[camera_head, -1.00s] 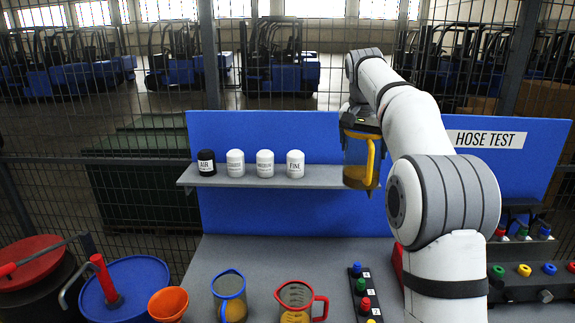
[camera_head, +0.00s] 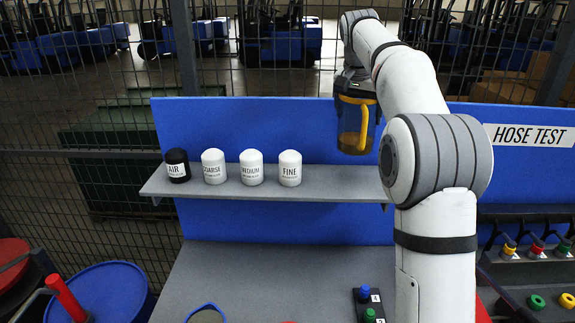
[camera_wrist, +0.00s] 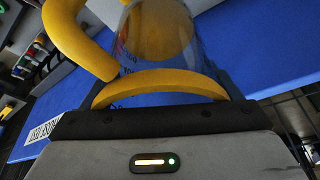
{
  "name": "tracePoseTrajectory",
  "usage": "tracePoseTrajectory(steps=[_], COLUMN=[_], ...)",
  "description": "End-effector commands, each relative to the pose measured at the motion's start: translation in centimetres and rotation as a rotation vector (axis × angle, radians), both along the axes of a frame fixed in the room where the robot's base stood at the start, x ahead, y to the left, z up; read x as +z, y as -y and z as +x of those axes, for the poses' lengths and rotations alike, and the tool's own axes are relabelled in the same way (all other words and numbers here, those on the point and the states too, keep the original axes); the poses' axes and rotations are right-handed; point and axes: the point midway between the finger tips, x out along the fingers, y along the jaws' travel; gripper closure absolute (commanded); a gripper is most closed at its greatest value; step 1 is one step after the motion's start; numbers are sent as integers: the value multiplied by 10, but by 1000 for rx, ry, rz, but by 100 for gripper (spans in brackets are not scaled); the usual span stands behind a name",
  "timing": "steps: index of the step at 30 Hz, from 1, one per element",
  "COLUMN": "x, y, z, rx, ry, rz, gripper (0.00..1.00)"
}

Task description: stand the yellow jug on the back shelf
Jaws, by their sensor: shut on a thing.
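The yellow jug (camera_head: 351,122) is clear-walled with a yellow rim, yellow handle and yellowish contents. It hangs upright below my gripper (camera_head: 355,90), which is shut on its upper part. The jug is in front of the blue back panel, with its bottom above the right part of the grey back shelf (camera_head: 320,186) in the picture; a gap shows between them. In the wrist view the jug's yellow rim (camera_wrist: 155,86) and handle (camera_wrist: 78,38) lie just beyond the gripper body. The exact finger contact is hard to see.
A black AIR canister (camera_head: 177,166) and white canisters, including FINE (camera_head: 290,168), stand on the shelf's left and middle. The shelf right of FINE is bare. The blue panel (camera_head: 270,125) rises behind. Hose fittings (camera_head: 538,248) sit at the right.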

Motion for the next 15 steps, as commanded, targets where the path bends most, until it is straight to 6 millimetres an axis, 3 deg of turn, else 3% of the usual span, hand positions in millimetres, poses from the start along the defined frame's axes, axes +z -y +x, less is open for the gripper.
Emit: tracePoseTrajectory(steps=[9, 15], x=[-46, -64], y=[5, 6], z=[-1, -1], rx=[-10, -10], ry=[-2, -2], rz=[0, 0], gripper=[63, 63])
